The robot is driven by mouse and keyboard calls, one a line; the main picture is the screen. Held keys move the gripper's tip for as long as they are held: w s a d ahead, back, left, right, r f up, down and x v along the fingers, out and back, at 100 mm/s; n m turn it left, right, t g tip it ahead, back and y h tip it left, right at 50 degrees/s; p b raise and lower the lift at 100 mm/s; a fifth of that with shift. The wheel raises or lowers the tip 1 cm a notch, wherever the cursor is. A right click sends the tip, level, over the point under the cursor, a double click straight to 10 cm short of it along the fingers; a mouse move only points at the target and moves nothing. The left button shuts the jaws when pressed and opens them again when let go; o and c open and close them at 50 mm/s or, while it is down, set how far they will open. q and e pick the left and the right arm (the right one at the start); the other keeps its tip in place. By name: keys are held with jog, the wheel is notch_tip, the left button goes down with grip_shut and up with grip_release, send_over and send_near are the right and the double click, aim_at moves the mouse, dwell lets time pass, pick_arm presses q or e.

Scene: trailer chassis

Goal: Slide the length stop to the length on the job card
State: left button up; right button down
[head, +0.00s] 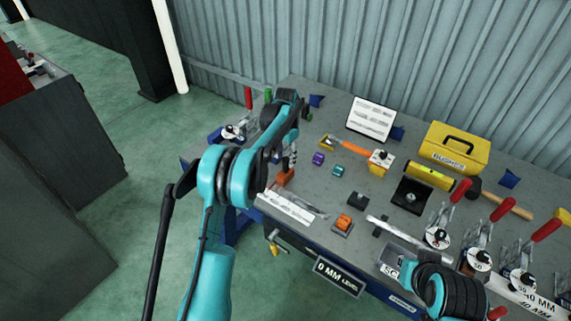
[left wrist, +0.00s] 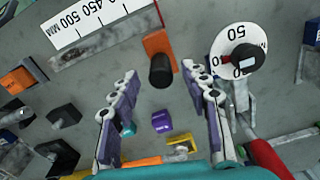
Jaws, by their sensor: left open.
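The orange length stop (head: 284,177) sits at the far left end of the white ruler (head: 288,206) on the bench. My left gripper (head: 291,157) is over the stop. In the wrist view its open fingers (left wrist: 158,82) stand on either side of the knob, apart from it. The white job card (head: 371,118) stands at the back of the bench; its text is too small to read. My right arm shows at lower right, its gripper hidden.
A toggle clamp with a round dial (left wrist: 238,45) stands close beside my left gripper. Purple (head: 318,158) and teal (head: 338,170) pieces lie behind the stop. A yellow toolbox (head: 454,148) and several red-handled clamps occupy the right side. An orange block (head: 343,222) lies right of the ruler.

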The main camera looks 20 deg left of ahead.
pick_arm(q)
notch_tip(320, 180, down, 4)
jog(key=shift+f+b, duration=0.1)
jog(key=shift+b, duration=0.3)
grip_shut()
jog(key=shift+w+a, duration=0.25)
jog(key=shift+a, duration=0.45)
jog(key=shift+w+a, duration=0.25)
jog(key=shift+a, duration=0.4)
grip_release()
notch_tip(320, 180, up, 8)
